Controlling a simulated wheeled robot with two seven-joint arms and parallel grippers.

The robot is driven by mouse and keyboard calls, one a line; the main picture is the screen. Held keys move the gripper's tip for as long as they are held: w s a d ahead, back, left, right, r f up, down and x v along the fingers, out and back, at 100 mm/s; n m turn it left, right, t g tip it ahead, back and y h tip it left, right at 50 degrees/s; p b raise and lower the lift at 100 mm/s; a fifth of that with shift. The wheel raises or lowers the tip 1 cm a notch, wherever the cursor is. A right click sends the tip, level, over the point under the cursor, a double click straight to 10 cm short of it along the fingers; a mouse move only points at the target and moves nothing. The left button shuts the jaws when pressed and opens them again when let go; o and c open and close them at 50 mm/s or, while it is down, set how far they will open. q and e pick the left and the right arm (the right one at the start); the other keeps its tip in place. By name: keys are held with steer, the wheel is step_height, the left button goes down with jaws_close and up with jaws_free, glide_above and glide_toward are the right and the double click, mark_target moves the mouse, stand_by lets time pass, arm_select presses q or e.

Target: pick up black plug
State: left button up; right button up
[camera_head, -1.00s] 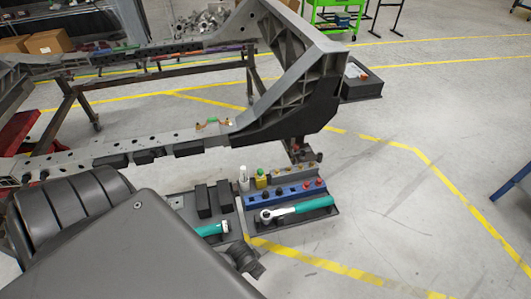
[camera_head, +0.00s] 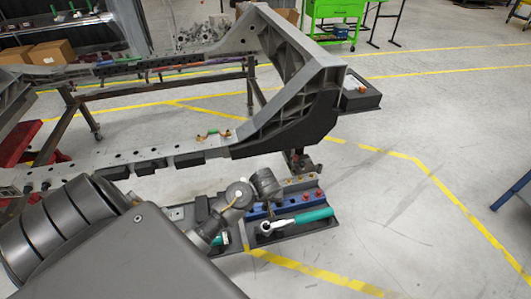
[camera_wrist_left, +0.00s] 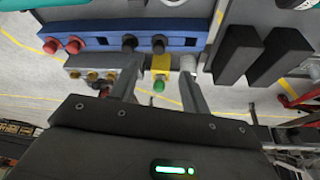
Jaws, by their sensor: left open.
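In the left wrist view two black plugs stand side by side in the blue rack (camera_wrist_left: 200,42): one black plug (camera_wrist_left: 129,43) and another black plug (camera_wrist_left: 159,44). Two red plugs (camera_wrist_left: 62,45) stand to their left. My left gripper (camera_wrist_left: 160,68) is open and empty, its fingers pointing toward the rack. A yellow block with a green button (camera_wrist_left: 159,70) shows between the fingers. My right gripper is not in view.
A teal-handled ratchet (camera_head: 300,217) lies in front of the rack. Black blocks (camera_wrist_left: 235,53) sit on the neighbouring tray. A strip with brass-coloured fittings (camera_wrist_left: 92,75) lies beside the rack. The large grey chassis (camera_head: 290,95) stands behind.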

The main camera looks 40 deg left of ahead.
mark_target(266, 205)
arm_select(q)
steer(key=b+x, duration=0.1)
steer(key=x, duration=0.8)
steer(key=shift+d, duration=0.1)
jaws_close()
